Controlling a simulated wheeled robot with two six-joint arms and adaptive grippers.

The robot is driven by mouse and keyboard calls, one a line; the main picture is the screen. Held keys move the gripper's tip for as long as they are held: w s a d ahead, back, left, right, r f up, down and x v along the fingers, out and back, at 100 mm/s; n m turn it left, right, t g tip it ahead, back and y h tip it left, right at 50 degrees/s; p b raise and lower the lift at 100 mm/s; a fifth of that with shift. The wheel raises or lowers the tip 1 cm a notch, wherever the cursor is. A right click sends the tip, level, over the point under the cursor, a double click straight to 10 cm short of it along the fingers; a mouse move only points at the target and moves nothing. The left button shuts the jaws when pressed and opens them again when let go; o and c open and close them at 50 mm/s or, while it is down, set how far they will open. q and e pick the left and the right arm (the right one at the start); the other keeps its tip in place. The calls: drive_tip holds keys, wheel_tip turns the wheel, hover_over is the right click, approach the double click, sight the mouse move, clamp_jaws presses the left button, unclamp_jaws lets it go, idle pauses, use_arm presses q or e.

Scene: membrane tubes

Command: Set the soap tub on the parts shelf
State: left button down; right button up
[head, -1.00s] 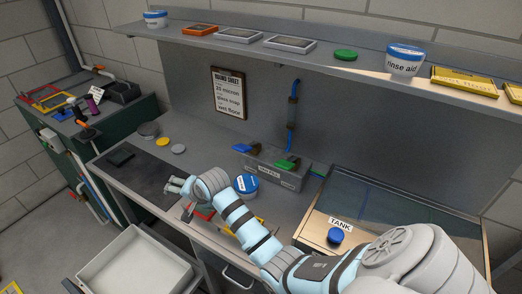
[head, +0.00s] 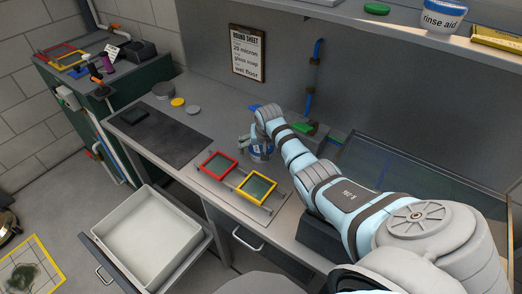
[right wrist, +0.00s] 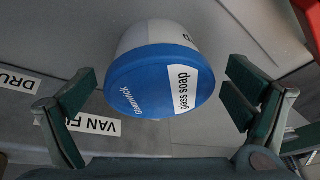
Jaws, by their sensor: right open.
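The soap tub (head: 262,153) is a small grey-white tub standing on the counter, partly hidden by my right gripper (head: 250,143) in the head view. In the right wrist view the tub (right wrist: 160,80) shows its blue lid and a "glass soap" label. It sits between the two spread fingers of my right gripper (right wrist: 162,74), with a gap visible on each side. The parts shelf (head: 400,21) runs along the wall at the upper right, well above the counter. My left gripper is not in view.
Red (head: 217,163) and yellow (head: 257,186) frames lie near the tub. An open drawer (head: 147,237) juts out below. The dark mat (head: 160,138) is mostly bare.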

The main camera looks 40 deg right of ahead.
drive_tip(key=shift+w+f, duration=0.1)
drive_tip(key=shift+f, duration=0.05)
drive_tip(key=c, duration=1.6)
